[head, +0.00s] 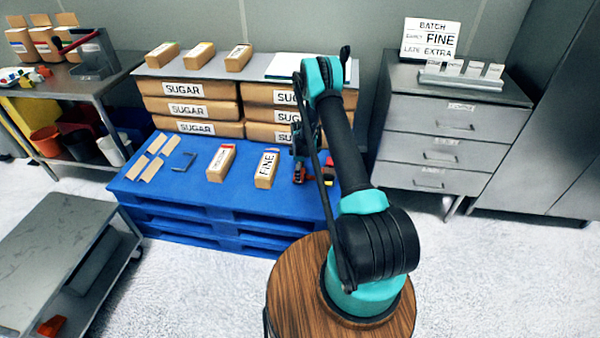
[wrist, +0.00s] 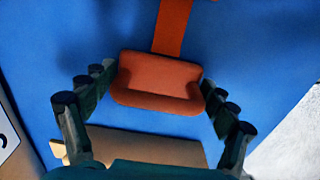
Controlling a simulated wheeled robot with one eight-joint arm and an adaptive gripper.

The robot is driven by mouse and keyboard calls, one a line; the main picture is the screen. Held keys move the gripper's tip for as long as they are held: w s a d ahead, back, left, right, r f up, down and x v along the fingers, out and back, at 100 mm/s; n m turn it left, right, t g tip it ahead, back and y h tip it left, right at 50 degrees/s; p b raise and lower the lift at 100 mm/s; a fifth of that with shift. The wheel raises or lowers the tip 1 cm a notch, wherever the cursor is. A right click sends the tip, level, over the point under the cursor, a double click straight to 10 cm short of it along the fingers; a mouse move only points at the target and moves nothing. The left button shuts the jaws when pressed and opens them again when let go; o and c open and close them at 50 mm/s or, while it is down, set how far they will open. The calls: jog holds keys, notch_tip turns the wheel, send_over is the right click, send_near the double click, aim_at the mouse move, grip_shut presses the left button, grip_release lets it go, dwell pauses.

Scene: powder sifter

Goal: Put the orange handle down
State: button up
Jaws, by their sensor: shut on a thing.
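The orange handle (wrist: 160,82) is a chunky orange block with a flatter orange strip running up from it in the wrist view. It sits between the two fingers of my gripper (wrist: 158,95), which is shut on it, over the blue pallet surface (wrist: 60,30). In the head view, my gripper (head: 298,158) points down at the right part of the blue pallet top, and a small orange-red bit of the handle (head: 300,174) shows below it. My arm hides part of this spot. I cannot tell whether the handle touches the pallet.
A brown bag marked FINE (head: 267,170) stands just left of my gripper, with another bag (head: 221,163) farther left. Stacked sugar sacks (head: 190,107) are behind. Flat tan pieces (head: 151,167) lie at the pallet's left. A grey drawer cabinet (head: 440,150) stands to the right.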

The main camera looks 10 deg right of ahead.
jog(key=o, duration=1.1)
notch_tip(320, 180, up, 12)
jog(key=shift+r, duration=0.1)
jog(key=s+d+r+m+t, duration=0.1)
jog(key=s+r+m, duration=0.3)
jog(key=s+r, duration=0.6)
jog(key=s+d+r+m+t, duration=0.1)
jog(key=s+r+m, duration=0.2)
jog(key=s+r, duration=0.7)
jog(key=s+r+m, duration=0.1)
jog(key=s+m, duration=0.1)
jog(key=s, duration=0.5)
jog(key=s+d+r+m+t, duration=0.1)
jog(key=s+m, duration=0.2)
jog(key=s, duration=0.4)
jog(key=s+r+m+t, duration=0.1)
jog(key=s+m, duration=0.1)
jog(key=s, duration=0.5)
jog(key=shift+s+d+r, duration=0.3)
jog(key=shift+d+r, duration=0.05)
